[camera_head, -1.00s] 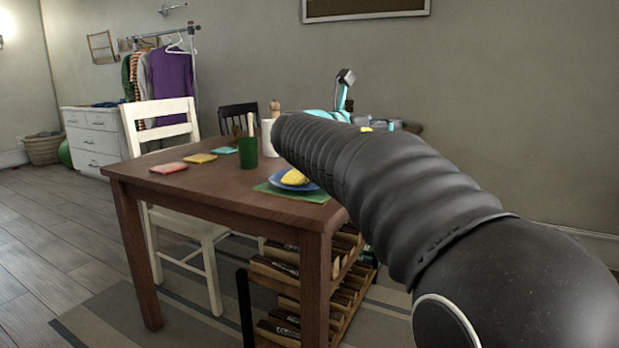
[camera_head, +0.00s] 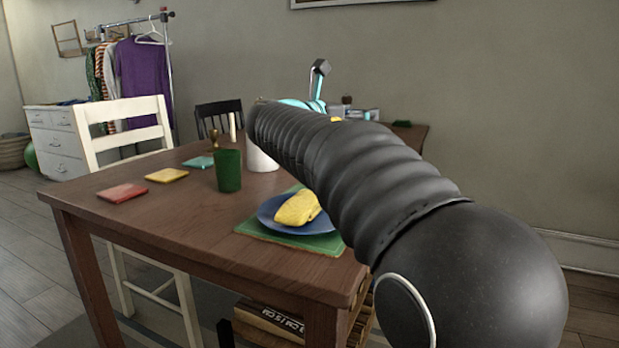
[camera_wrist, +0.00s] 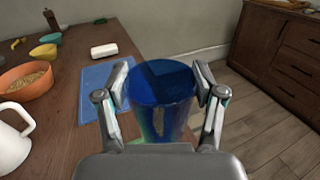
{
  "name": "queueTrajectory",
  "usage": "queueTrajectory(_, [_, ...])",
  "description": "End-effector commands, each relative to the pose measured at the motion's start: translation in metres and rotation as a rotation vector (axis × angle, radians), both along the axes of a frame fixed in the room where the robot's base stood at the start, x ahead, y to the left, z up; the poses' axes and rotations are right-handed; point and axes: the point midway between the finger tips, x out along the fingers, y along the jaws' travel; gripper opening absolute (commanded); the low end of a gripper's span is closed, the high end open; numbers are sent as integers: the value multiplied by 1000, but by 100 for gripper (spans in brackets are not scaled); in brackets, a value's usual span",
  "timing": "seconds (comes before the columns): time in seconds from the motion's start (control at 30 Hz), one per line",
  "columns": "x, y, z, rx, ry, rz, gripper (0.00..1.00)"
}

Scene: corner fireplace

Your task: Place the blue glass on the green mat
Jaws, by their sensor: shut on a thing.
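My gripper (camera_wrist: 162,76) is shut on the blue glass (camera_wrist: 161,92) in the wrist view, with one finger on each side of it. The glass is held upright or nearly so, beside the table's right edge, with floor visible past it. In the head view my own arm hides the glass and the fingers. A green mat (camera_head: 312,244) lies at the near right corner of the table in the head view. A blue plate (camera_head: 268,217) with a folded yellow cloth (camera_head: 297,208) rests on it.
On the wooden table (camera_head: 180,215) stand a green cup (camera_head: 228,172) and red (camera_head: 122,193) and yellow (camera_head: 167,175) coasters. The wrist view shows a blue mat (camera_wrist: 95,92), a white block (camera_wrist: 104,51), an orange bowl (camera_wrist: 25,82) and a white jug (camera_wrist: 12,145). A white chair (camera_head: 125,110) stands behind.

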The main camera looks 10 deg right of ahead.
Motion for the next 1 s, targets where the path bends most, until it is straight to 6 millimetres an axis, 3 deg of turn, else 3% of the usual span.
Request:
queueTrajectory(0.3, [36, 54, -40, -2, 3, 4, 1])
queueTrajectory(0.5, [52, 78, -57, -1, 1, 2, 1])
queueTrajectory(0.77, [57, 85, -69, -1, 1, 1, 1])
queueTrajectory(1.0, [57, 85, -100, -2, 1, 1, 1])
